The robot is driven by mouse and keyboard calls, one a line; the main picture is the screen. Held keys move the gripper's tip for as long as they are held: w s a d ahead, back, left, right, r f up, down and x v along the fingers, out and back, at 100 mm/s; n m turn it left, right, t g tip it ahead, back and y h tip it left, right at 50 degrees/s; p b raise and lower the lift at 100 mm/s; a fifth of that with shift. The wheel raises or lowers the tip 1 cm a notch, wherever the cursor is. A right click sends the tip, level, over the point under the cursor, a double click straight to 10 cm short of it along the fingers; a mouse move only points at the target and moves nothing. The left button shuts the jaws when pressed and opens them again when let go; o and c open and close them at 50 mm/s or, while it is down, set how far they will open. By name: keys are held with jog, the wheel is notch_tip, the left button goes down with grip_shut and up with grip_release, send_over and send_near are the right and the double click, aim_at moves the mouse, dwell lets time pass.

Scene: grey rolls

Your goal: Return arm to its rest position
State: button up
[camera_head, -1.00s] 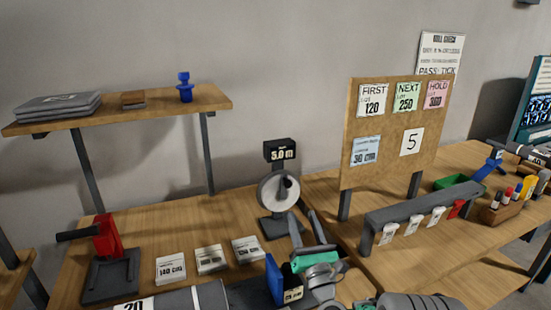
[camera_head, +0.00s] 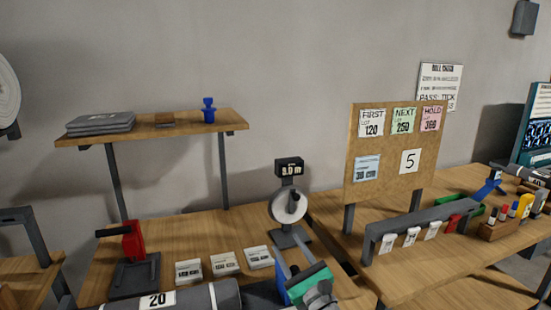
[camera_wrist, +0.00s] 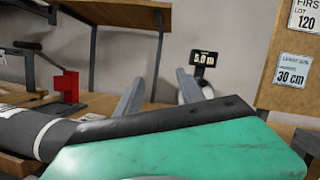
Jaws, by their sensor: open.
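My gripper (camera_head: 291,266) is low in the middle of the head view, with its green body below the grey fingers and only partly in view. In the wrist view my gripper (camera_wrist: 160,88) shows two grey fingers spread apart beyond the green and black body. They are open, and I see nothing held between them. The fingers point toward the measuring wheel stand (camera_head: 289,205), which has a small black display on top.
A dark roll labelled 20 (camera_head: 198,297) lies at the bench front. Several white cards (camera_head: 225,263) and a red clamp device (camera_head: 133,243) stand behind it. A wooden shelf (camera_head: 185,122) rises at left. A notice board (camera_head: 396,150) and a tag rack (camera_head: 420,222) stand at right.

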jog(key=s+a+f+n+g+p, duration=0.1)
jog(key=s+a+n+g, duration=0.2)
jog(key=n, duration=0.5)
jog(key=s+a+f+n+g+p, duration=0.1)
jog(key=a+f+n+g, duration=0.1)
jog(key=n+g, duration=0.45)
jog(key=s+d+f+n+g+h+p, duration=0.1)
jog(key=s+d+n+g+h, duration=0.2)
jog(key=s+d+n+h, duration=0.2)
jog(key=s+d+f+n+g+h+p, duration=0.1)
jog(key=s+d+n+g+h, duration=0.2)
jog(key=s+d+n, duration=0.4)
jog(key=s+d+h, duration=0.1)
jog(key=s+d, duration=0.3)
jog(key=s, duration=0.5)
jog(key=shift+s+d+f+h, duration=0.2)
jog(key=shift+d+h, duration=0.1)
jog(key=shift+h, duration=0.1)
